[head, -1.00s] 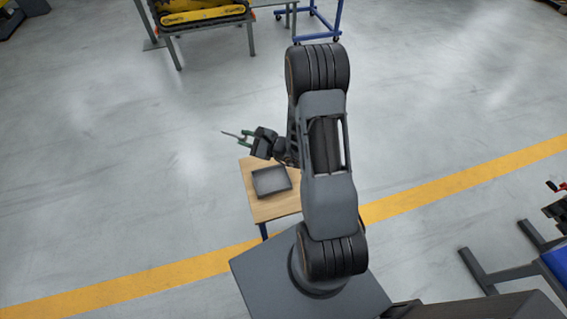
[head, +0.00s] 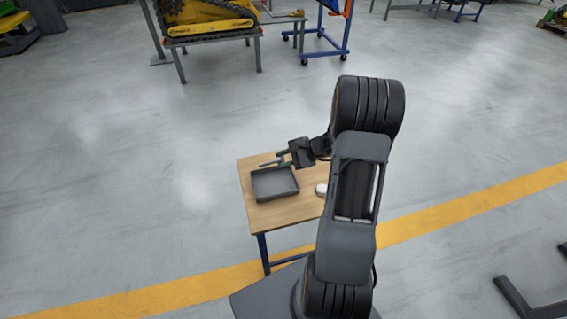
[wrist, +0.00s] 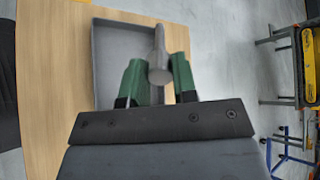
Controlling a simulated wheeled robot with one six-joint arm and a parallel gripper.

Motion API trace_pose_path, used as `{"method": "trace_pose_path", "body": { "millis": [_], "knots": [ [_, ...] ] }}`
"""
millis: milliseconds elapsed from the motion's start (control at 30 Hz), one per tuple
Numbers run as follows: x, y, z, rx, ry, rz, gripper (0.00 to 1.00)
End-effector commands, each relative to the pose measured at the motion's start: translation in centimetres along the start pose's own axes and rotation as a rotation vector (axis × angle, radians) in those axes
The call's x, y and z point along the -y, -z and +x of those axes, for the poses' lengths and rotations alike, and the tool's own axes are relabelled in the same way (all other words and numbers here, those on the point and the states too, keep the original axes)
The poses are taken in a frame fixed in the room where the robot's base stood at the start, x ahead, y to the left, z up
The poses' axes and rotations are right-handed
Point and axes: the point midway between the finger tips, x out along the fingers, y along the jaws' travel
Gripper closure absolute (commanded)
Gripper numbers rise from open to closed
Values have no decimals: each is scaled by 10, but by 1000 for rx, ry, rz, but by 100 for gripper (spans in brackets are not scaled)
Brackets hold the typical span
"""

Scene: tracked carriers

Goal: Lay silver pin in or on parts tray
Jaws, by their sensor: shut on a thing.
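The silver pin (wrist: 158,59) is held between the green fingers of my gripper (wrist: 157,80) in the wrist view. In the head view the pin (head: 270,163) points left out of my gripper (head: 284,160). The grey parts tray (head: 274,197) lies on the small wooden table, just below the pin in the picture. In the wrist view the tray (wrist: 104,60) shows behind the fingers and pin, which hide part of it. The pin is apart from the tray floor, above or near its far edge; the exact height is hard to tell.
The wooden table (head: 286,213) has bare wood around the tray. A small white round object (head: 321,189) sits at its right, partly hidden by my arm. A yellow tracked machine (head: 207,14) stands on a grey stand at the back. Open floor surrounds the table.

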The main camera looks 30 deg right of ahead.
Motion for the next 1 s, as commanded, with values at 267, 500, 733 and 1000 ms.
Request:
{"method": "trace_pose_path", "body": {
  "millis": [267,500,733,1000],
  "knots": [
    [1,-1,0,1,0,0,96],
    [-1,1,-1,-2,1,12,96],
    [-9,8,6,-1,1,12,96],
    [-24,24,18,-1,0,12,96]
  ]
}}
